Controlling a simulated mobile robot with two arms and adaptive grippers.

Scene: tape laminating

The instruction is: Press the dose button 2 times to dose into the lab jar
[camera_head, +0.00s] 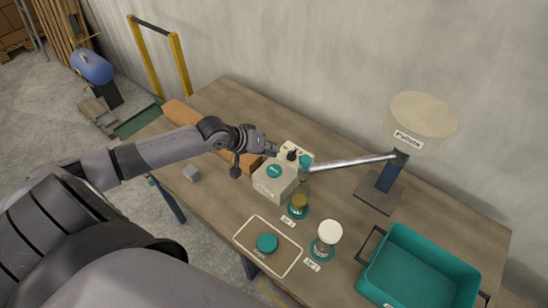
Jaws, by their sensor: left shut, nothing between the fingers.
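A beige dosing box (274,183) stands near the table's middle, with a round teal button (274,171) on its top. A small panel with a black knob is behind it. A glass jar (299,204) with yellowish contents stands at the box's right side on a teal base, below a teal nozzle (305,162). A second jar (324,243) with a white top stands nearer the front. My left gripper (272,149) is shut and empty, just behind and above the teal button, apart from it as far as I can tell. My right gripper is out of view.
A teal crate (421,262) sits at the right front. A stand (378,195) with a labelled beige drum (421,121) and a silver bar is behind it. A teal disc (267,243) lies in an outlined area at the front. An orange-brown block (183,113) lies at the back left.

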